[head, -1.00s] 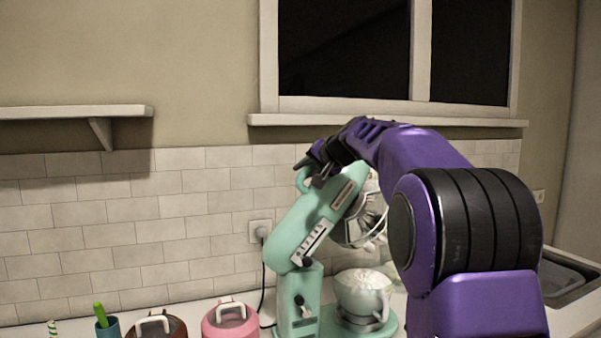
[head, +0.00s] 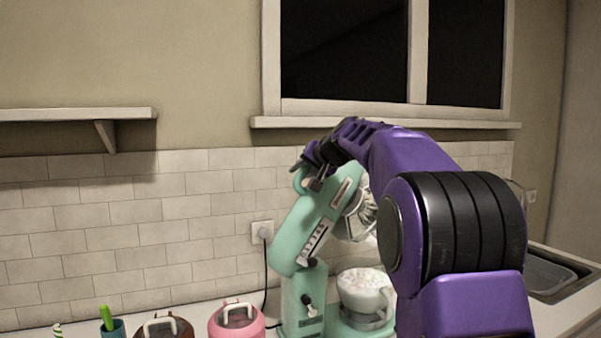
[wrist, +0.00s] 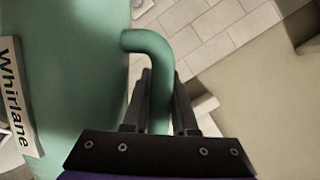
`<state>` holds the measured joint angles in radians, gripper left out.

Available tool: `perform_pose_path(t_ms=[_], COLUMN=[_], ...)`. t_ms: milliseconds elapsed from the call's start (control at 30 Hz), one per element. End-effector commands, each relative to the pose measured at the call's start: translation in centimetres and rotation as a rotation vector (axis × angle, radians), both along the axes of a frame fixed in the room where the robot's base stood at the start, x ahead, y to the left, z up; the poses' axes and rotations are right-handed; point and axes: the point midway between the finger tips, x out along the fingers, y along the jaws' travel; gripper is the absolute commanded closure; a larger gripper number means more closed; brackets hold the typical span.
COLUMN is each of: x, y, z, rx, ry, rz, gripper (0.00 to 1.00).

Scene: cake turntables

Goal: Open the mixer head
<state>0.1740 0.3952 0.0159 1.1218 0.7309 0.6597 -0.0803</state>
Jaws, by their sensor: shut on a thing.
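The mint-green stand mixer stands on the counter, with its head (head: 312,222) tilted up and back from its base (head: 303,300). The whisk (head: 361,212) hangs under the raised head, clear of the white bowl (head: 362,290). My gripper (head: 308,172) is at the raised end of the head. In the wrist view, my gripper (wrist: 160,92) is shut on the mixer's curved green handle (wrist: 152,46), with a finger on each side. The mixer's "Whirlane" label (wrist: 14,95) shows at left.
A pink canister (head: 237,321) and a dark red canister (head: 163,328) stand left of the mixer. The tiled wall and window sill (head: 385,123) are behind. A sink (head: 550,272) is at right. A power cord runs to an outlet (head: 262,232).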

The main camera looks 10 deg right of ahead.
Motion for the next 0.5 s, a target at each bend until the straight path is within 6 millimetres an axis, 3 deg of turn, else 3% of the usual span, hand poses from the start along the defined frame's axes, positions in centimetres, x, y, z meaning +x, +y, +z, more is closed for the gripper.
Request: perform_pose_path(t_ms=[67, 100, 167, 500], x=[0.0, 0.0, 0.0, -0.18], y=[-0.13, -0.14, -0.14, -0.15], z=[0.13, 0.14, 0.13, 0.13], rx=[-0.001, -0.001, -0.001, -0.001], ry=[-0.003, -0.003, -0.003, -0.001], rz=[-0.003, -0.003, -0.003, -0.002], gripper=[1.0, 0.72, 0.62, 0.62])
